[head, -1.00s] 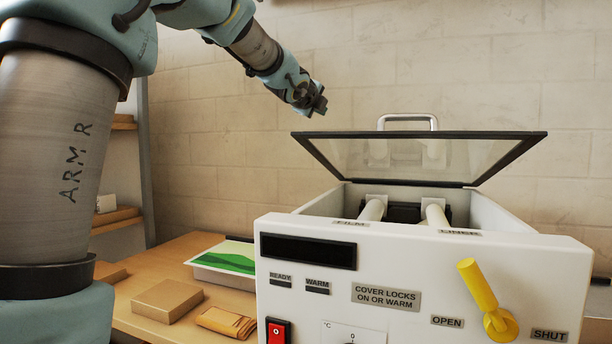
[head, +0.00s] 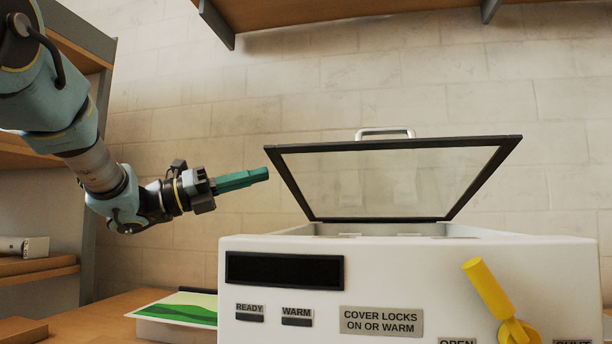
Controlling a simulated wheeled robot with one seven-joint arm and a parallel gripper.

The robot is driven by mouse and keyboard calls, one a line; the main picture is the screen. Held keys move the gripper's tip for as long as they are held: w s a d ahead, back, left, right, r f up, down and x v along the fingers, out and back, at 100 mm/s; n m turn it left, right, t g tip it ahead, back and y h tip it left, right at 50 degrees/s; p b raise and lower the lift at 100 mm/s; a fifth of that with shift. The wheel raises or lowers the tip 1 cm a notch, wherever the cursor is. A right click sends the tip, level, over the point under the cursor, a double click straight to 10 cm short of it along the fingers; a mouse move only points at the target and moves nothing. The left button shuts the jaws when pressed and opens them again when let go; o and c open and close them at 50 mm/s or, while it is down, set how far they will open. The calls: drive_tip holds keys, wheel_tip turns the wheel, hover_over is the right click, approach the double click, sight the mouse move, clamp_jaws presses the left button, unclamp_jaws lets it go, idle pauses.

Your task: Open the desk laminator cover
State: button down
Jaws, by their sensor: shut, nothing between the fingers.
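The laminator (head: 280,297) is a white box at the lower right in the head view. Its cover (head: 384,180), a clear pane in a black frame with a metal handle (head: 385,132) on its far edge, stands raised and tilted up over the body. My gripper (head: 266,174) is to the left of the cover, with its teal fingers together, pointing right. The fingertips appear close to the cover's left frame edge; I cannot tell whether they touch. A yellow lever (head: 488,292) on the front leans up and left, above the OPEN label.
The display (head: 284,270) is dark. A stack with a green picture (head: 180,309) lies on the desk left of the laminator. A wooden shelf (head: 330,12) hangs above; another stands at left.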

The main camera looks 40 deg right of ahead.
sight(324, 163)
drive_tip(key=s+m+g+y, duration=0.1)
drive_tip(key=s+m, duration=0.1)
drive_tip(key=s+a+m+g+y+b, duration=0.1)
drive_tip(key=s+m+g+y, duration=0.1)
drive_tip(key=s+f+m+g+y, duration=0.1)
drive_tip(key=s+m+g+y, duration=0.1)
drive_tip(key=m, duration=0.1)
drive_tip(key=shift+s+a, duration=0.2)
drive_tip(key=shift+a, duration=0.05)
drive_tip(key=shift+s+d+r, duration=0.1)
drive_tip(key=shift+s+r, duration=0.05)
drive_tip(key=shift+s, duration=0.15)
drive_tip(key=p+x, duration=0.2)
drive_tip(key=x, duration=0.6)
drive_tip(key=shift+r+p, duration=0.15)
drive_tip(key=shift+p, duration=0.15)
drive_tip(key=shift+s+d, duration=0.45)
drive_tip(key=shift+s, duration=0.1)
drive_tip(key=shift+r, duration=0.1)
